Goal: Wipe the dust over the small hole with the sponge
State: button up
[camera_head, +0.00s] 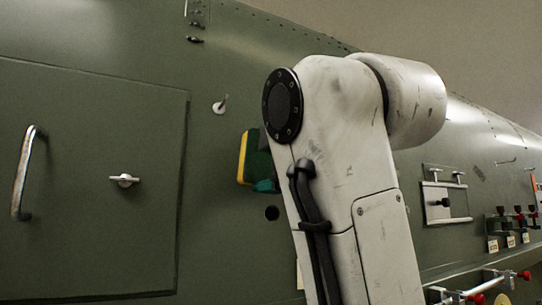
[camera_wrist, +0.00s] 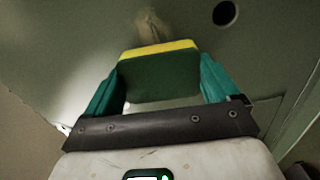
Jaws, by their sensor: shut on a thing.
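The sponge (camera_head: 246,158) has a yellow layer and a dark green layer; it also shows in the wrist view (camera_wrist: 158,75). My gripper (camera_wrist: 160,82) is shut on it, with one teal finger on each side. In the head view, a teal fingertip (camera_head: 266,186) shows at the sponge's lower edge, and my arm hides the rest. The small dark hole (camera_head: 271,213) is in the green skin just below the sponge; in the wrist view it is at upper right (camera_wrist: 224,13). A brownish dust smudge (camera_wrist: 150,24) lies just beyond the sponge's yellow edge. I cannot tell whether the sponge touches the skin.
A large panel (camera_head: 90,235) with a metal handle (camera_head: 25,172) and a latch (camera_head: 124,181) is at left. A small pin (camera_head: 220,104) sticks out above the sponge. A plate with a latch (camera_head: 445,203) and red-tipped clamps (camera_head: 518,215) are at right.

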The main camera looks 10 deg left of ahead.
jog(key=shift+w+a, duration=0.4)
jog(key=shift+w, duration=0.2)
dwell(0.3)
jog(key=shift+w+d, duration=2.1)
jog(key=shift+d, duration=1.1)
jog(key=shift+s+a, duration=0.7)
jog(key=shift+a, duration=0.4)
jog(key=shift+s+a, duration=0.75)
jog(key=shift+a, duration=0.4)
jog(key=shift+s+a, duration=0.7)
jog(key=shift+a, duration=0.4)
jog(key=shift+b+v, duration=1.15)
jog(key=shift+v, duration=1.9)
jog(key=shift+w+d, duration=0.1)
jog(key=shift+d, duration=0.05)
jog(key=shift+b+v, duration=0.45)
jog(key=shift+v, duration=1.05)
